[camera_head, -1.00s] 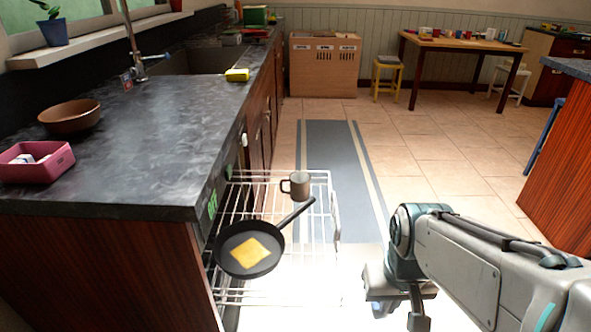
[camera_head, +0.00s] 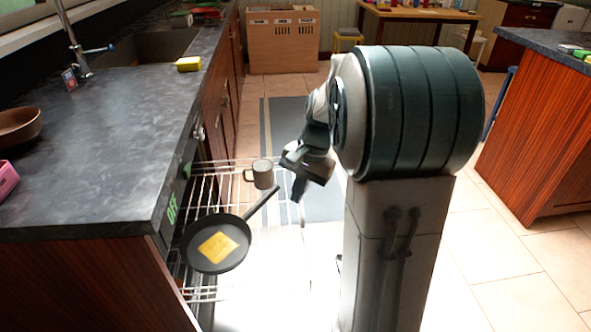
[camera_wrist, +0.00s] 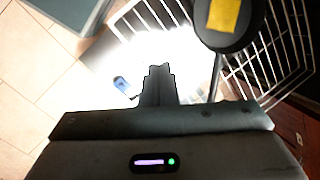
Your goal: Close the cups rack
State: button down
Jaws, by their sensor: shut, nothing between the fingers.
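The white wire cups rack (camera_head: 205,178) is pulled out from the cabinet under the counter's edge. It carries a grey mug (camera_head: 262,174) toward its far end and a black frying pan (camera_head: 189,250) with a yellow square on it nearer to me. The pan's handle points up and to the right. My gripper (camera_head: 297,190) is shut and empty, just right of the mug in the head view; I cannot tell whether it touches the rack. In the wrist view my shut fingers (camera_wrist: 160,70) point toward the rack (camera_wrist: 272,62), and the pan (camera_wrist: 228,42) is to their upper right.
The dark counter (camera_head: 110,160) stands left of the rack, with a yellow sponge (camera_head: 188,64) on it. A wooden cabinet (camera_head: 545,130) stands on the right. Tiled floor and a grey runner (camera_head: 285,115) lie between them. Glare hides much of the rack's outer side.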

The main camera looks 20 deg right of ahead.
jog(key=w+d+f+m+t+y+p, duration=0.1)
jog(key=w+d+f+m+y+p, duration=0.2)
jog(key=w+d+m, duration=0.5)
jog(key=w+d+f+m+t+y+p, duration=0.15)
jog(key=w+d+f+m, duration=0.25)
jog(key=d, duration=0.8)
jog(key=a+r+x, duration=0.1)
jog(key=x, duration=1.2)
jog(key=shift+w+a, duration=0.2)
jog(key=shift+a, duration=0.2)
jog(key=shift+r, duration=0.1)
